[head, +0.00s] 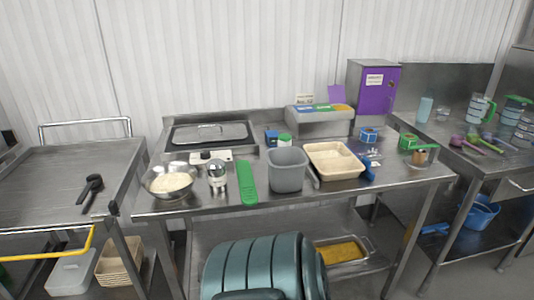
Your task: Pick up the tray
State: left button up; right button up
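A beige rectangular tray (333,161) lies on the right part of the middle steel table (300,199). It has raised rims and looks empty, with what seems to be a divider inside. A grey bin (287,171) stands close to its left, and a blue-handled item (368,172) lies at its right edge. A metal tray with yellow contents (341,252) sits on the shelf below. Neither of my grippers shows in the head view.
A bowl of white rice (170,181), a metal shaker (217,177) and a green board (247,183) stand left of the bin. A purple box (374,88) stands behind. A dark teal ribbed object (262,268) fills the front. The left table (60,183) is mostly clear.

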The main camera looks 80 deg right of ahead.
aim_at(333, 161)
jog(key=z, duration=3.25)
